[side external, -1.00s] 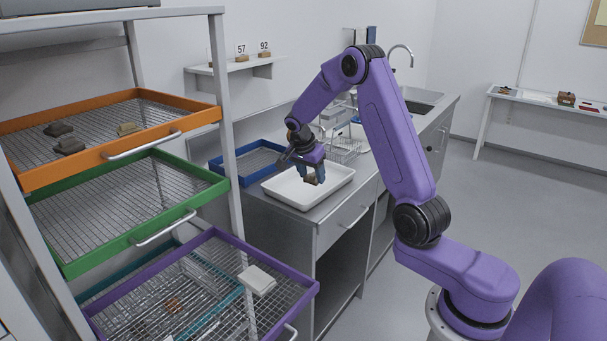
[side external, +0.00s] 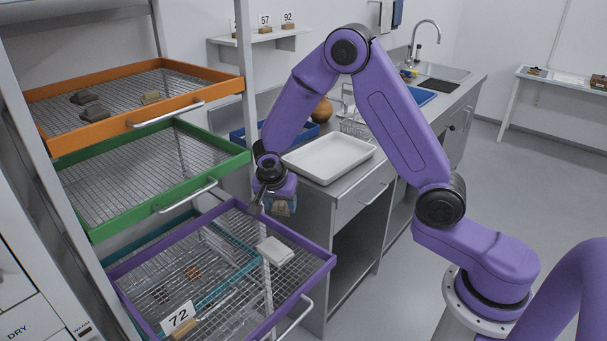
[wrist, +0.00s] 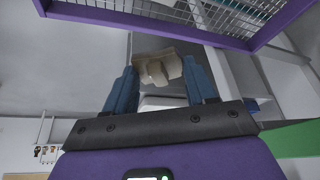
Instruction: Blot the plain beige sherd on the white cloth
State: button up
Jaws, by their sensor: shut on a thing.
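The plain beige sherd (side external: 282,208) is held between the blue fingers of my gripper (side external: 272,207). In the wrist view the sherd (wrist: 158,68) shows pale and chunky between the fingertips of my gripper (wrist: 160,72). My gripper is shut on it, in the air near the back right side of the purple wire drawer (side external: 318,268). The white cloth (side external: 275,251) lies as a folded pad on that drawer, a little below my gripper in the side view. The sherd appears apart from the cloth. The fingers partly hide the sherd.
A white tray (side external: 298,168) stands empty on the counter. Green (side external: 95,233) and orange (side external: 60,145) drawers sit above the purple one; the orange holds several sherds. A rack post stands close behind my gripper.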

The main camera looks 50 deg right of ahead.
jog(key=n, duration=0.1)
send_over(274, 247)
jog(key=a, duration=0.1)
jog(key=f, duration=0.2)
jog(key=shift+t, duration=0.3)
jog(key=shift+s+a+f, duration=0.1)
jog(key=shift+s+f, duration=0.15)
jog(key=shift+f, duration=1.25)
jog(key=shift+s+f, duration=0.2)
jog(key=shift+f, duration=1.25)
jog(key=shift+f, duration=0.4)
notch_tip(274, 247, up, 7)
dwell(0.6)
